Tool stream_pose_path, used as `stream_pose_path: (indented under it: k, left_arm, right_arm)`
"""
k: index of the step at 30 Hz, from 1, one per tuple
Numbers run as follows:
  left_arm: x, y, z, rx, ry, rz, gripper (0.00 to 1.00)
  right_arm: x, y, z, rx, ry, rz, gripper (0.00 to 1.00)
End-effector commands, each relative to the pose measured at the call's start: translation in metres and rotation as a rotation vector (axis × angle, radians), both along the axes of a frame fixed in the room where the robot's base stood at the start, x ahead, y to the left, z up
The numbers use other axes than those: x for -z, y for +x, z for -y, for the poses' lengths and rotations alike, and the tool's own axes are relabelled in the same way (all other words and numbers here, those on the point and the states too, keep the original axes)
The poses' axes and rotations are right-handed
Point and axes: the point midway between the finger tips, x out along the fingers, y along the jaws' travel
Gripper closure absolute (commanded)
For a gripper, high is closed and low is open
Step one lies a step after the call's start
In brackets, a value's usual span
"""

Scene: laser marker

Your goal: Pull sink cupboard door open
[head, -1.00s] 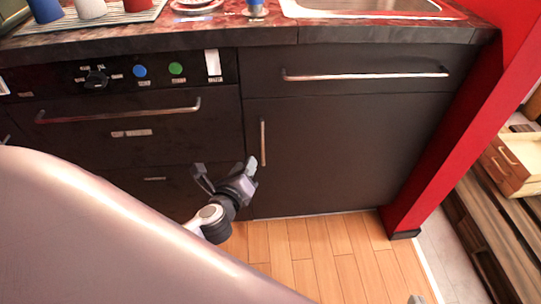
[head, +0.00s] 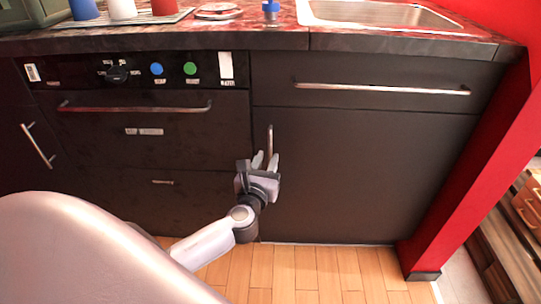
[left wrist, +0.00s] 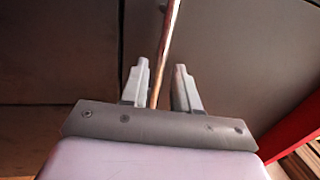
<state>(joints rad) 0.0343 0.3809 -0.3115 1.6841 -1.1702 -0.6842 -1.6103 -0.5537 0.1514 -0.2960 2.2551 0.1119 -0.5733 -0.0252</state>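The sink cupboard door (head: 370,175) is a dark panel below the sink and looks closed. Its handle (head: 270,142) is a vertical metal bar near the door's left edge. My left gripper (head: 264,160) is at the lower part of this handle. In the left wrist view the handle (left wrist: 168,45) runs down between the two fingers of my left gripper (left wrist: 160,88). The fingers are apart, with a gap visible at least on the right of the bar. The handle's lower end is hidden by the gripper. My right gripper is not in view.
A drawer front with a horizontal handle (head: 382,88) sits above the door. An oven-like unit with knobs and a handle (head: 135,107) is to the left. A red post (head: 470,165) bounds the right side. Wooden floor (head: 330,270) lies clear in front.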

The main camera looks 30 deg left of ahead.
Motion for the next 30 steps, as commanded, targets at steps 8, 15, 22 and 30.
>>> stream_pose_path:
  k: [8,15,22,30]
  left_arm:
    - [0.001,0.030,-0.011,0.001,-0.001,0.001,0.70]
    - [0.000,0.036,-0.013,0.001,-0.003,-0.001,0.70]
    - [0.000,0.035,-0.013,0.001,-0.002,0.000,0.99]
    - [0.000,0.034,-0.012,0.000,-0.003,0.000,1.00]
  right_arm:
    - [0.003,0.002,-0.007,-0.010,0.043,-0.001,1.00]
    - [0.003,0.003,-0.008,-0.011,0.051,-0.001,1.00]
    - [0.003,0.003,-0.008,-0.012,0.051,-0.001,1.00]
    - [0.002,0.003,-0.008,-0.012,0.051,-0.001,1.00]
